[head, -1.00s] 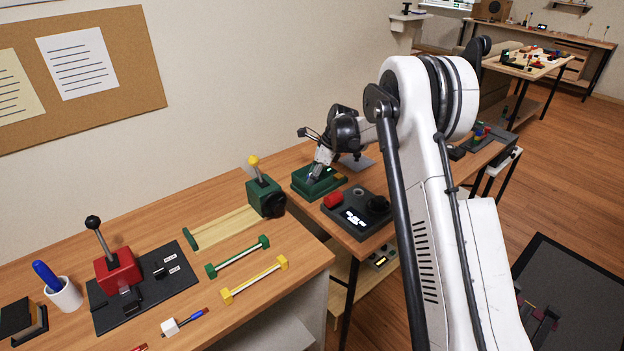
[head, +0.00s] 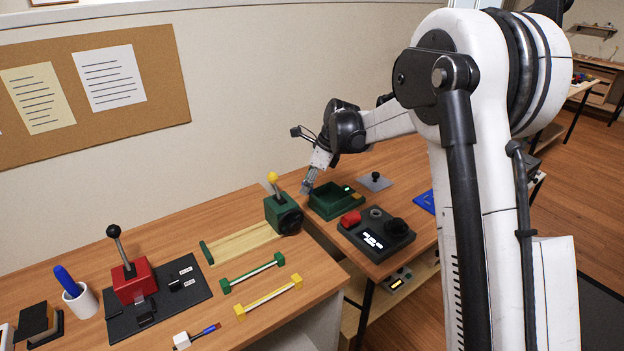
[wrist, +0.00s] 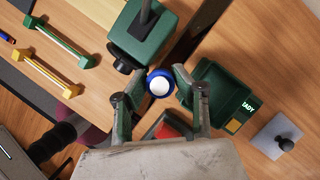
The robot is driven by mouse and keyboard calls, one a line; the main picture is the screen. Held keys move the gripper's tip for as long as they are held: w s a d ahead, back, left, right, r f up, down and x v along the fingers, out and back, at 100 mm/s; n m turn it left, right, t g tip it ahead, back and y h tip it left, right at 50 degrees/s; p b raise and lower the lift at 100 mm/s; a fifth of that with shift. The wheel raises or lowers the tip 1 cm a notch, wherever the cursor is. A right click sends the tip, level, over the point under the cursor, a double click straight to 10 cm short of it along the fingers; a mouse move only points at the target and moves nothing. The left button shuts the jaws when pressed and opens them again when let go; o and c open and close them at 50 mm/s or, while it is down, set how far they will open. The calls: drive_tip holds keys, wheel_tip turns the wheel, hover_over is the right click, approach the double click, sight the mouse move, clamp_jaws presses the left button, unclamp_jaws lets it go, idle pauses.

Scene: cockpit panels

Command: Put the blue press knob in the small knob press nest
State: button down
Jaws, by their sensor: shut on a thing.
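In the wrist view my gripper (wrist: 160,76) is shut on the blue press knob (wrist: 160,84), a round blue piece with a white centre. In the head view my gripper (head: 306,188) is above the bench, between the green press (head: 283,213) and the green tray (head: 335,208); the knob is too small to make out there. A red lever press (head: 133,282) stands on a black base plate (head: 180,296) at the left, with a dark block in front of it. I cannot tell from the labels which fixture is the small knob nest.
A dark control box (head: 375,240) with a red button (head: 351,218) stands right of the gripper. A green bar handle (head: 250,273) and a yellow one (head: 268,297) lie in front of the green press. A white cup (head: 83,303) stands at far left.

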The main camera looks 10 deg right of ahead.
drive_tip(key=shift+s+a, duration=0.1)
drive_tip(key=shift+s, duration=0.15)
drive_tip(key=shift+s+f+n, duration=0.1)
drive_tip(key=shift+s+n, duration=0.15)
drive_tip(key=shift+n, duration=0.25)
drive_tip(key=s+d+f+n+g+h, duration=0.2)
drive_tip(key=s+n, duration=0.4)
drive_tip(key=n, duration=0.4)
drive_tip(key=s+d+f+n+g+h, duration=0.2)
drive_tip(key=s+d+f+n+g, duration=0.2)
drive_tip(key=n, duration=0.6)
drive_tip(key=s+d, duration=0.2)
drive_tip(key=s, duration=0.1)
drive_tip(key=shift+s+d+f+n, duration=0.3)
drive_tip(key=shift+d+f+n, duration=0.05)
drive_tip(key=shift+d+n, duration=0.05)
drive_tip(key=shift+a, duration=0.15)
